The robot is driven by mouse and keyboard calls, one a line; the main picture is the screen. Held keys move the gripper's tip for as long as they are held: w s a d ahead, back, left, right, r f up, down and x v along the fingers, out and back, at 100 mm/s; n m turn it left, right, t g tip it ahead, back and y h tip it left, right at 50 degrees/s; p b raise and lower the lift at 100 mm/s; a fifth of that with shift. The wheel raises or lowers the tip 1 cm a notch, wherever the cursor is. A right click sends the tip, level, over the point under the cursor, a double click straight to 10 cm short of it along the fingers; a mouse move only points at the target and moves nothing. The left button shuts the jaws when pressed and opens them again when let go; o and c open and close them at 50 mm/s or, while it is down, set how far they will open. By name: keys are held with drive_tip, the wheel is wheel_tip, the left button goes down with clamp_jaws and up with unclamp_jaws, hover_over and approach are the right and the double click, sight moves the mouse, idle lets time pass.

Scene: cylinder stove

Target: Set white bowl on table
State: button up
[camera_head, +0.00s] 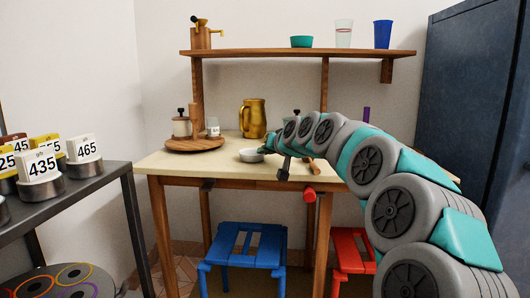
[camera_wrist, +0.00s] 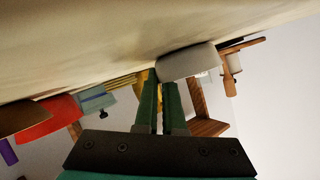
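The white bowl (camera_head: 250,155) is at the front middle of the cream-topped table (camera_head: 175,163), upright or nearly so. From here I cannot tell whether it rests on the top or is held just above it. My gripper (camera_head: 267,149) is at its right side. In the wrist view the bowl (camera_wrist: 187,62) is at the tips of my two green fingers (camera_wrist: 158,82). The fingers are close together, with the bowl's near wall between them. The inside of the bowl is hidden. The tabletop fills the upper part of the wrist view.
A yellow jug (camera_head: 253,118) stands behind the bowl. A round wooden tray (camera_head: 195,145) with jars is to the left. A wooden shelf (camera_head: 270,53) is above. Blue (camera_head: 243,247) and red (camera_head: 350,245) stools stand below. The tabletop's front left is clear.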

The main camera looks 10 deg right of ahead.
drive_tip(key=o, duration=0.4)
drive_tip(key=shift+o, duration=0.2)
drive_tip(key=v, duration=1)
drive_tip(key=shift+s+d+r+p, duration=0.1)
drive_tip(key=shift+s+r+p, duration=0.05)
drive_tip(key=shift+p, duration=0.25)
drive_tip(key=shift+v, duration=0.8)
